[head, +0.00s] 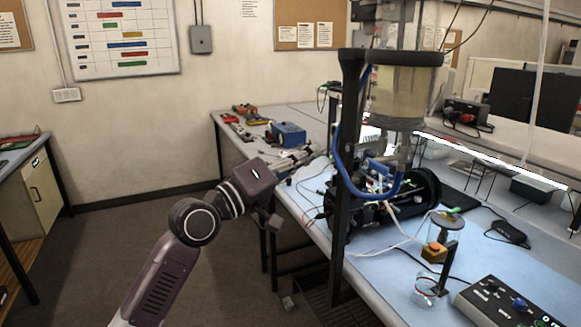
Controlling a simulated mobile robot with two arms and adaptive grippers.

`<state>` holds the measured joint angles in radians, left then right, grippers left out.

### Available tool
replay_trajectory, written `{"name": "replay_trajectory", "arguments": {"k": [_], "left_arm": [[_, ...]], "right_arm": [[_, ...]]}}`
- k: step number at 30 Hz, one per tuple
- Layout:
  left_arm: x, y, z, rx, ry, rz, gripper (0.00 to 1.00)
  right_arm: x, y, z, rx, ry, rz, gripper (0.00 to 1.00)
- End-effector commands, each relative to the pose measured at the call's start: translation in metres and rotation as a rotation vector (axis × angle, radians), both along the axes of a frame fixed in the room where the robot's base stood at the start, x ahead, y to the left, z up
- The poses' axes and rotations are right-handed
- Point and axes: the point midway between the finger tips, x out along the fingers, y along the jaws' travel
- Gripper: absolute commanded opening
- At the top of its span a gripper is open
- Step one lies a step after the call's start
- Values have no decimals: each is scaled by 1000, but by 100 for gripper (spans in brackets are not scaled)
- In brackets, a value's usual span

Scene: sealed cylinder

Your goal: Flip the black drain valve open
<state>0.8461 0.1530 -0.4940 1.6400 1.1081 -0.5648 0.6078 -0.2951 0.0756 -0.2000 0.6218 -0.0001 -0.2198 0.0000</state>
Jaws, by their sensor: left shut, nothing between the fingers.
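The sealed cylinder (403,95) is a clear vessel with cloudy yellowish contents, held in a black frame (345,190) on the blue workbench. A blue hose (340,160) loops down beside it to dark fittings and a black round part below. I cannot pick out the black drain valve among these dark parts. My left gripper (308,155) reaches in from the left over the bench's near edge. It is shut and empty, its tips pointing toward the frame, apart from the cylinder as far as I can tell. My right gripper is not in view.
A blue box (287,134) and tools lie at the bench's back left. Cables and tubes cross the bench. The floor at left is clear.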

Motion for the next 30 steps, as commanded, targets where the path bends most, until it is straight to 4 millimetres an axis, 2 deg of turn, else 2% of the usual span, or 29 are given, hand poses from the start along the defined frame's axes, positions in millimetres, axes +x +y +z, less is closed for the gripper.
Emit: {"name": "replay_trajectory", "arguments": {"k": [1,4,9,15,23,26,29,30], "left_arm": [[-5,8,-6,4,-2,3,0],[-16,22,-6,3,-1,3,0],[-29,37,-6,1,2,2,0],[-33,42,-5,1,1,1,0],[-33,42,-5,1,3,3,0],[-24,45,-17,8,16,22,0],[-2,56,-53,31,51,77,0],[10,63,-74,45,71,108,0]], "right_arm": [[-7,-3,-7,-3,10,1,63],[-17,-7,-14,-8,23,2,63],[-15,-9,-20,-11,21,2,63],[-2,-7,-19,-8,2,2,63],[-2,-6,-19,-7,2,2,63],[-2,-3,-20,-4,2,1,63],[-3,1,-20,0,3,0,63],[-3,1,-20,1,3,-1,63]]}}
